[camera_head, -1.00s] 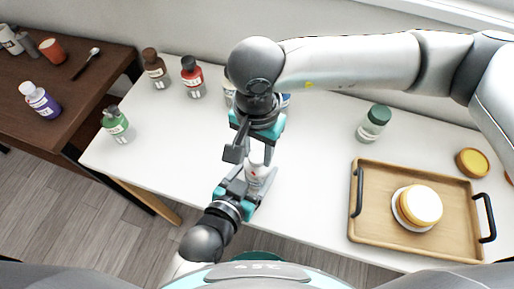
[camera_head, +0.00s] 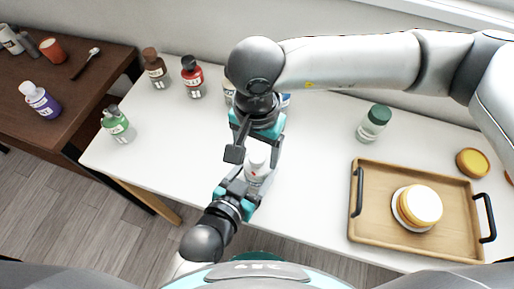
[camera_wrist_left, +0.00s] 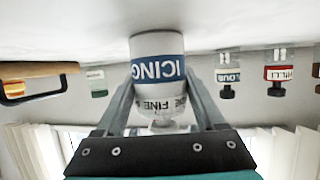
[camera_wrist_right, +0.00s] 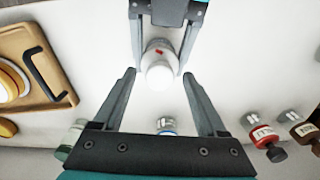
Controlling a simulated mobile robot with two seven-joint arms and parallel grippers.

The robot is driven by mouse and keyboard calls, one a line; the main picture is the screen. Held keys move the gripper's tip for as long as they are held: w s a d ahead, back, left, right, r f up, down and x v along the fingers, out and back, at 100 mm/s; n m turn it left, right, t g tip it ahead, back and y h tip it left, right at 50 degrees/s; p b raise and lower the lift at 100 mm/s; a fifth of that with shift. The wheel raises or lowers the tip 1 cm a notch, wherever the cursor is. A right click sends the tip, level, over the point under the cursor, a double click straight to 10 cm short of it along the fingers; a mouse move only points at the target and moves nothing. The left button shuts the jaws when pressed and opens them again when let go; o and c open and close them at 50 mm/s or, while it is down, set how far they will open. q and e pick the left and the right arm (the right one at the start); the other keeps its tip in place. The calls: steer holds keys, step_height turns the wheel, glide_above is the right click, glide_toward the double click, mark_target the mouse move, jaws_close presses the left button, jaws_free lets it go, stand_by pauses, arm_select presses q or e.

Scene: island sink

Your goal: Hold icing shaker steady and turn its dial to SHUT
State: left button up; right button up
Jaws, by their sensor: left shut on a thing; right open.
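The icing shaker (camera_head: 256,166) stands upright on the white table, near its front edge. Its blue band reading ICING and the word FINE show upside down in the left wrist view (camera_wrist_left: 158,68). My left gripper (camera_head: 243,186) is shut on the shaker's body from the front. My right gripper (camera_head: 257,150) is above the shaker, pointing down, with its fingers open. In the right wrist view the shaker's white top (camera_wrist_right: 160,75) lies between and beyond the open fingertips, apart from them, with a small red mark. The dial's setting cannot be read.
A wooden tray (camera_head: 366,225) with a cake (camera_head: 424,204) is at the right. A green-lidded jar (camera_head: 373,122) stands behind it. A red bottle (camera_head: 193,79), a brown bottle (camera_head: 155,70) and a green bottle (camera_head: 117,125) stand at the left.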

mark_target(257, 156)
steer(key=shift+r, duration=0.15)
step_height(257, 156, up, 12)
stand_by(0.3)
arm_select(q)
steer(key=o, duration=1.5)
steer(key=shift+c, duration=0.2)
